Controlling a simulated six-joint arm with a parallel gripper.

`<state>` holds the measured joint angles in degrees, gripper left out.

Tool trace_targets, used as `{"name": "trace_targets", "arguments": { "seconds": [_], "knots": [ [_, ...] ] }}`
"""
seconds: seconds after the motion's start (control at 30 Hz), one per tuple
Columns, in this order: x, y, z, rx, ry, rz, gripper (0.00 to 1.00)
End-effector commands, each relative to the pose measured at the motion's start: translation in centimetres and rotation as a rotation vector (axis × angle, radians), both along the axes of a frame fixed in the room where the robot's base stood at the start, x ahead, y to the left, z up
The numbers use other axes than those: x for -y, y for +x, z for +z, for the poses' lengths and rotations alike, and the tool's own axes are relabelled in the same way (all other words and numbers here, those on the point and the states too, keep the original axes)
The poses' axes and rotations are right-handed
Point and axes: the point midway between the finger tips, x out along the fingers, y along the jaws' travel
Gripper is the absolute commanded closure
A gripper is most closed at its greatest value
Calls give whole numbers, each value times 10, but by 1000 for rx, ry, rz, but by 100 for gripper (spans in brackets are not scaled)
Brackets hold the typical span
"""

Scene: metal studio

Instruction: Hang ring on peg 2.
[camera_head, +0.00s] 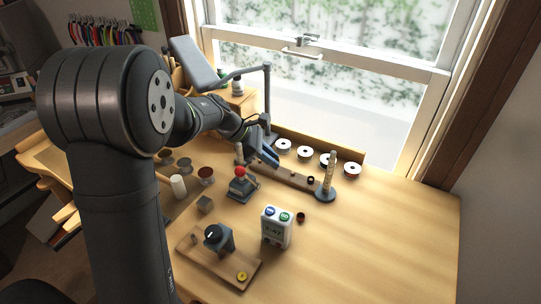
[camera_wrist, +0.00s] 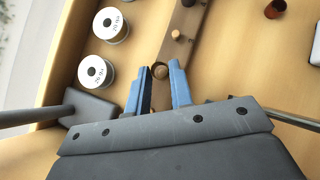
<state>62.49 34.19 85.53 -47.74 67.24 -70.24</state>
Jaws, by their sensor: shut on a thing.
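My gripper (camera_head: 270,158) is over the far-left part of a dark wooden strip (camera_head: 299,179) with short pegs. In the wrist view its two blue fingers (camera_wrist: 159,68) point along this strip (camera_wrist: 181,55). A small dark ring (camera_wrist: 153,74) shows between the fingertips, and the fingers are shut on it. A round light wooden peg end shows inside the ring's outline; I cannot tell whether the ring is around the peg or only in front of it. Another peg (camera_wrist: 176,34) stands bare farther along the strip.
Several white spools (camera_head: 283,145) line the back edge beside the strip. A ringed post (camera_head: 328,178) stands at the strip's right end. A grey lamp arm (camera_head: 268,95) rises close behind my gripper. The table's right side is clear.

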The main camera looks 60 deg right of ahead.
Motion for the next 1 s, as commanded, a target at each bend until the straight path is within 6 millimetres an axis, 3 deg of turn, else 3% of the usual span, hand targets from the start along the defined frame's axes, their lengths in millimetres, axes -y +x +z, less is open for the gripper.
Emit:
{"name": "trace_targets", "arguments": {
  "seconds": [0.83,0.87,0.97,1.0],
  "knots": [
    [0,0,-15,0,-1,1,97],
    [0,0,-15,0,-1,1,74],
    [0,0,-15,0,-1,1,54],
    [0,0,-15,0,-1,1,54]
  ]
}}
